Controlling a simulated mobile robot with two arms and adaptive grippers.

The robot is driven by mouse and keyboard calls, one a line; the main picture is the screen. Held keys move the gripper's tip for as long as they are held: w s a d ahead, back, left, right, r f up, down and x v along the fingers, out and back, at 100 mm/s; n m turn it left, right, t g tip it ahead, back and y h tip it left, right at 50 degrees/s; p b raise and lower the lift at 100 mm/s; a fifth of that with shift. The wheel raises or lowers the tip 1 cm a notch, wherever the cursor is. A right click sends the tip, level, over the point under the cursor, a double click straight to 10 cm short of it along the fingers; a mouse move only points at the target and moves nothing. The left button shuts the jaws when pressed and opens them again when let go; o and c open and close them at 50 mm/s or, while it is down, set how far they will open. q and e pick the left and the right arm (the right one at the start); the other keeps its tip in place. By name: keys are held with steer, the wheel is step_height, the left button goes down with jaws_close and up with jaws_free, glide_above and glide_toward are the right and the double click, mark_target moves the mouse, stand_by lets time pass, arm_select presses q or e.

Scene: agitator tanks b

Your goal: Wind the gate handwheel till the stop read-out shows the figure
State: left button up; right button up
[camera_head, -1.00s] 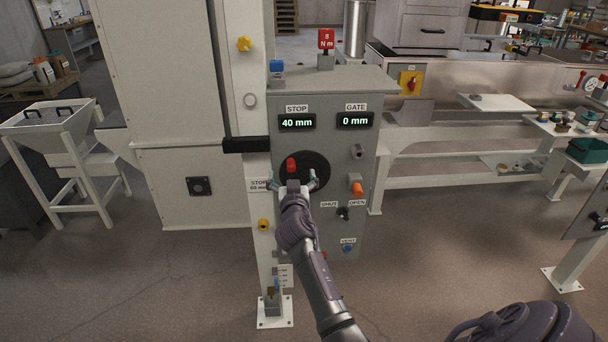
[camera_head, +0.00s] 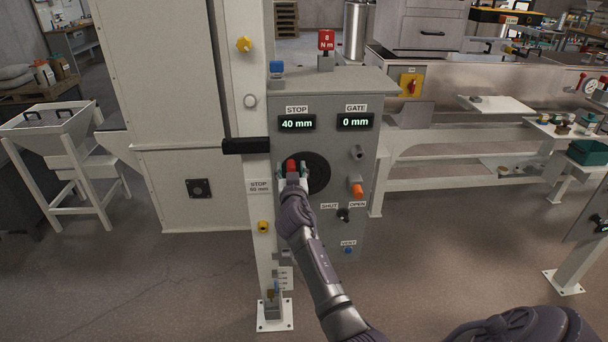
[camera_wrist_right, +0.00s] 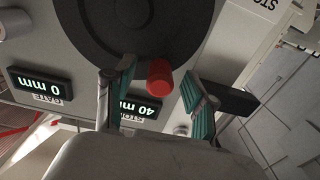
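The black round handwheel (camera_head: 318,172) is on the front of the grey control box. Its red knob (camera_head: 291,165) is at the wheel's left side. My right gripper (camera_head: 292,173) is at the knob. In the right wrist view the red knob (camera_wrist_right: 159,78) stands between the two green-padded fingers (camera_wrist_right: 158,95), with a gap visible on both sides. The stop read-out (camera_head: 297,122) shows 40 mm, and the gate read-out (camera_head: 355,121) shows 0 mm. My left gripper is not in view.
A black bar (camera_head: 246,146) juts out left of the wheel. An orange knob (camera_head: 357,190), a shut/open switch (camera_head: 344,214) and a blue vent button (camera_head: 348,250) are on the box's lower front. A red sign (camera_head: 326,40) on top reads 8 N m.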

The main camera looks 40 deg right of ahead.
mark_target(309, 157)
jaws_close()
steer(key=shift+s+d+r+m, duration=0.2)
steer(key=shift+d+m, duration=0.15)
steer(key=shift+m, duration=0.45)
steer(key=shift+s+d+r+m, duration=0.15)
steer(key=shift+d+r+m, duration=0.05)
steer(key=shift+m, duration=0.4)
steer(key=shift+s+d+r+m, duration=0.25)
steer(key=shift+d+m, duration=0.2)
steer(key=shift+m, duration=0.55)
steer(key=shift+s+d+m, duration=0.25)
steer(key=shift+d+m, duration=0.15)
steer(key=shift+m, duration=0.4)
steer(key=m, duration=0.1)
steer(key=s+d+m, duration=0.1)
steer(key=shift+d+r+m, duration=0.1)
steer(key=shift+d+m, duration=0.05)
steer(key=shift+m, duration=0.25)
steer(key=shift+d, duration=0.1)
